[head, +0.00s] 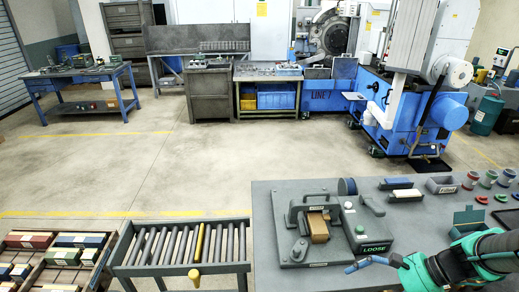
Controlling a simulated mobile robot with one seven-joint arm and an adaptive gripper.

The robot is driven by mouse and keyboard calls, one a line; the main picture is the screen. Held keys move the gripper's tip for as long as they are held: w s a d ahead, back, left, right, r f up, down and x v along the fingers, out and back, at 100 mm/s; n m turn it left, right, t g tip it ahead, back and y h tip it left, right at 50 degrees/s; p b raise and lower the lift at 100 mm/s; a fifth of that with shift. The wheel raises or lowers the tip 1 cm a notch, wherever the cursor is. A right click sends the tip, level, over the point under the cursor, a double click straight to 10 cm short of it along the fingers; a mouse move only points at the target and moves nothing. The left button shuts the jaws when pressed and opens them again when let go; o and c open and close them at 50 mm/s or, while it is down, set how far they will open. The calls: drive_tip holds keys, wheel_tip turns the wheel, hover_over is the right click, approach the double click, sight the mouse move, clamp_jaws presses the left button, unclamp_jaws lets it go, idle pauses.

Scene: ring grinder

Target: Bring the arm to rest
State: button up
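My arm shows at the lower right in the head view, with teal and black links (490,246) low over the right part of the grey bench. A thin blue and black part (374,262) reaches left from it, in front of the grinding fixture. It looks like the end of my gripper, but it is small and I cannot make out two fingers or any gap. I see nothing clearly held there.
The grey bench (272,215) bears a clamp fixture with a brown block (317,228), a box reading "LOOSE" (375,248) and several small cups. A roller conveyor (180,250) and a rack of coloured blocks (60,250) stand left. The floor behind is open.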

drive_tip(key=a+r+n+t+h, duration=0.1)
drive_tip(key=a+r+n+h, duration=0.1)
drive_tip(key=r+n, duration=0.2)
drive_tip(key=s+a+r+n+t+h, duration=0.1)
drive_tip(key=a+r+n+h, duration=0.2)
drive_tip(key=r, duration=0.6)
drive_tip(key=s+a+r+n+t+h, duration=0.1)
drive_tip(key=a+r+n+h, duration=0.1)
drive_tip(key=r+n, duration=0.3)
drive_tip(key=shift+s+a+r+t+h, duration=0.25)
drive_tip(key=shift+a+r+t+h, duration=0.25)
drive_tip(key=shift+r, duration=0.45)
drive_tip(key=shift+d, duration=0.1)
